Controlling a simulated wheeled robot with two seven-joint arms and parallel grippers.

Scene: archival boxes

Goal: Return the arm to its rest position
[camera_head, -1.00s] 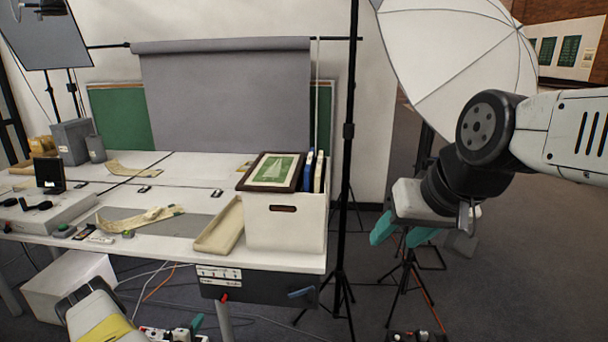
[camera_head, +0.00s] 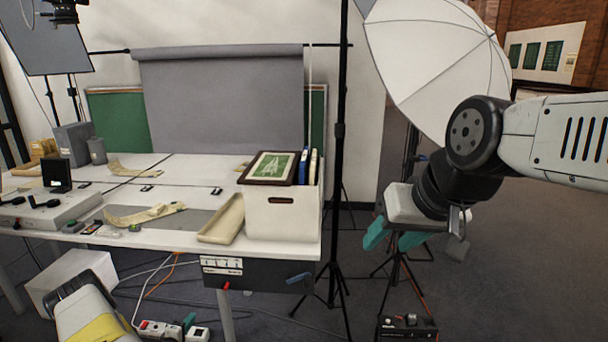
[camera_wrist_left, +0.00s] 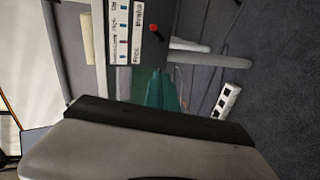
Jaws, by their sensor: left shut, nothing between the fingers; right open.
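My left arm, white with a yellow band, comes in at the bottom left of the head view, low in front of the table. Its teal fingertips (camera_head: 189,321) show just past the arm's end. In the left wrist view, the left gripper's teal fingers (camera_wrist_left: 164,92) are together with nothing between them. My right gripper (camera_head: 393,239) hangs at the right of the head view with its teal fingers apart and empty, over the floor.
The white table (camera_head: 280,251) holds a white box (camera_head: 283,220) with a framed picture (camera_head: 271,167) on top and a tan tray (camera_head: 222,220). A black light stand (camera_head: 338,170) and a white umbrella (camera_head: 435,55) stand near my right arm. A power strip (camera_head: 160,329) lies below.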

